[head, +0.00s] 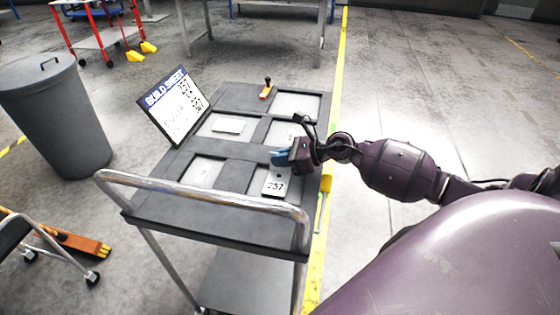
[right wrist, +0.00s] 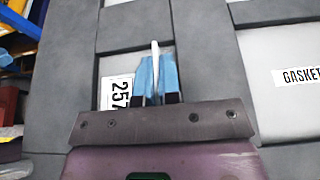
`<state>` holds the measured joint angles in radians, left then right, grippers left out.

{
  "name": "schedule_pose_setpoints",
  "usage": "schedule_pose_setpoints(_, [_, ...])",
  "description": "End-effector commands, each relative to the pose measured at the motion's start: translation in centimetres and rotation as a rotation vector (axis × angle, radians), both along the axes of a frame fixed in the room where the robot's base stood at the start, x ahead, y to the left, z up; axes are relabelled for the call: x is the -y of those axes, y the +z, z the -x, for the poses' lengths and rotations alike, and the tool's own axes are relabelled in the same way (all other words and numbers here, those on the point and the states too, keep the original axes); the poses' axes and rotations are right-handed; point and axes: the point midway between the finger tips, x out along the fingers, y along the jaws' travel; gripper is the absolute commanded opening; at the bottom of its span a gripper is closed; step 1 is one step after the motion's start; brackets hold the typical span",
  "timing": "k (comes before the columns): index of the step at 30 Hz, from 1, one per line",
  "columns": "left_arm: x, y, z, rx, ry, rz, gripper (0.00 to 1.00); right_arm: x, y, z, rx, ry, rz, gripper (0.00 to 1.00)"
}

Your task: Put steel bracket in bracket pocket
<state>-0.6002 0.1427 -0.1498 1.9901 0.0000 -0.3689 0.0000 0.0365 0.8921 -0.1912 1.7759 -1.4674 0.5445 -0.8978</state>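My right gripper (head: 281,157) is over the trolley's tray, with blue fingertips. In the right wrist view its fingers (right wrist: 157,78) are closed on a thin pale piece, seen edge-on, which looks like the steel bracket (right wrist: 155,58). In the head view I cannot make the bracket out. Below the fingers is a light-floored pocket with a white "257" label (right wrist: 117,92); the label also shows in the head view (head: 275,186). I cannot read which pocket is named for the bracket. I cannot tell whether the piece touches the pocket floor. My left gripper is not in view.
The dark tray (head: 180,208) has several pockets; one in the right wrist view carries a "GASKET" label (right wrist: 301,76). A pale plate (head: 228,125) lies in another pocket. A build sheet (head: 174,105) stands at the left edge. An orange-based tool (head: 266,92) stands at the far side. A metal handle rail (head: 200,182) crosses the near end.

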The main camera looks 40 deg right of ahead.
Motion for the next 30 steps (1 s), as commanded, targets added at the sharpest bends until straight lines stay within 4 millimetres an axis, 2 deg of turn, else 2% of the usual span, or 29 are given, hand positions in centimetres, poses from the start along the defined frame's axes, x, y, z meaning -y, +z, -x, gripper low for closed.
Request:
schedule_pose_setpoints(3, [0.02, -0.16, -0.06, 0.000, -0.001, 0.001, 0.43, 0.03, -0.64, -0.04, 0.001, -0.001, 0.000, 0.00])
schedule_pose_setpoints(15, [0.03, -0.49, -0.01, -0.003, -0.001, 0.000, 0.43, 0.03, -1.03, -0.03, 0.001, -0.001, 0.000, 0.00])
schedule_pose_setpoints(18, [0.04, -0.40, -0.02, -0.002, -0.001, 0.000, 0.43, 0.03, -0.97, -0.01, 0.001, -0.001, 0.001, 0.18])
schedule_pose_setpoints(21, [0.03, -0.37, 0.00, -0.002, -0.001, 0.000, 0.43, 0.03, -0.96, 0.00, 0.001, -0.001, 0.001, 0.30])
schedule_pose_setpoints(30, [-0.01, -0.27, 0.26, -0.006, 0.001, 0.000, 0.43, 0.03, -0.72, -0.01, 0.002, -0.001, 0.000, 0.30])
